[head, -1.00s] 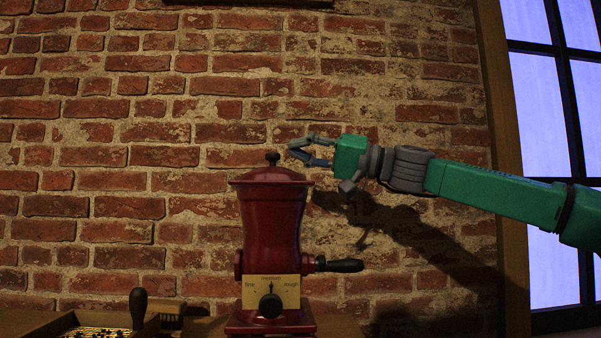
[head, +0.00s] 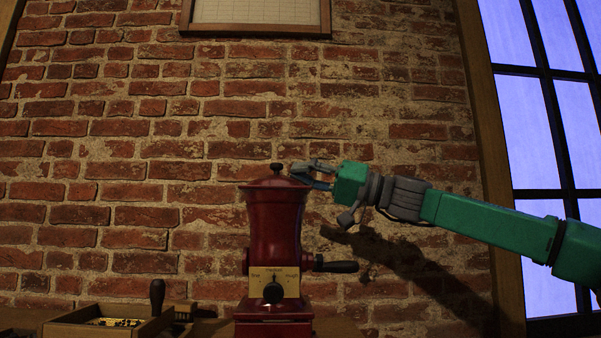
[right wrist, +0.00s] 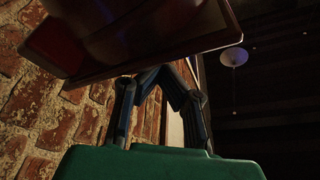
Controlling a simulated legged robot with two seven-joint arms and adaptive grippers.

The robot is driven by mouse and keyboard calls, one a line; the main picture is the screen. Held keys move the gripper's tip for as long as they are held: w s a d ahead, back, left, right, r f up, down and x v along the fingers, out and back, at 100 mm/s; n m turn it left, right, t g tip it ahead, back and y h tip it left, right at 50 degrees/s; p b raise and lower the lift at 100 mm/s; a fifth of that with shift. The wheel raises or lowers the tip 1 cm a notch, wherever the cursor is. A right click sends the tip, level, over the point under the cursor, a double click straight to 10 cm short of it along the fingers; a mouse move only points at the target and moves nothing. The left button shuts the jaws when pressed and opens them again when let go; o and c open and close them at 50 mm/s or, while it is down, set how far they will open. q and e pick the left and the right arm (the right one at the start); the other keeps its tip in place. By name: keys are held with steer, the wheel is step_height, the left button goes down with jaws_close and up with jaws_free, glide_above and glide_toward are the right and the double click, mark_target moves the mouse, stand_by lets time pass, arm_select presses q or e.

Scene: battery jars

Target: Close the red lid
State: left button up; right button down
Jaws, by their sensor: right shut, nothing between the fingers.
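A dark red grinder (head: 274,218) stands upright on the wooden surface. Its red lid (head: 270,183), with a small dark knob (head: 277,168), is at the top of the body; I cannot tell whether a gap is left under it. My right gripper (head: 297,171) comes in from the right, shut and empty, with its fingertips at the lid's right edge beside the knob. I cannot tell whether they touch. My left gripper is out of view.
A black-handled crank (head: 337,267) sticks out right of the grinder. A wooden tray (head: 95,328) with a dark upright handle (head: 157,296) lies at the lower left. A brick wall (head: 130,160) is behind, with a window (head: 530,130) at the right.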

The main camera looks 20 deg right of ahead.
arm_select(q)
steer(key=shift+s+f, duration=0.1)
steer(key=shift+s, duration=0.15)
arm_select(e)
steer(key=shift+s+a+f, duration=0.1)
steer(key=shift+s+f, duration=0.05)
steer(key=shift+f, duration=0.3)
steer(key=shift+a+f, duration=0.15)
steer(key=shift+f, duration=0.15)
steer(key=shift+s+r, duration=0.1)
steer(key=shift+r, duration=0.25)
steer(key=r+p, duration=0.2)
steer(key=r, duration=0.2)
steer(key=shift+d+r, duration=0.2)
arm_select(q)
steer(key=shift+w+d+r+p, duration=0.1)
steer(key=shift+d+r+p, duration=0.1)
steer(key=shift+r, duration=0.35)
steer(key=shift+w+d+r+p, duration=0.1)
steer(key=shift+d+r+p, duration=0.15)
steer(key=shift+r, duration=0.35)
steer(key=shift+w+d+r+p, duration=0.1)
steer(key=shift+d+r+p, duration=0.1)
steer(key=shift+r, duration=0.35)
arm_select(e)
steer(key=w+v, duration=0.1)
steer(key=v, duration=0.8)
steer(key=shift+w+d+f, duration=0.3)
steer(key=shift+d+f, duration=0.2)
steer(key=shift+d, duration=0.1)
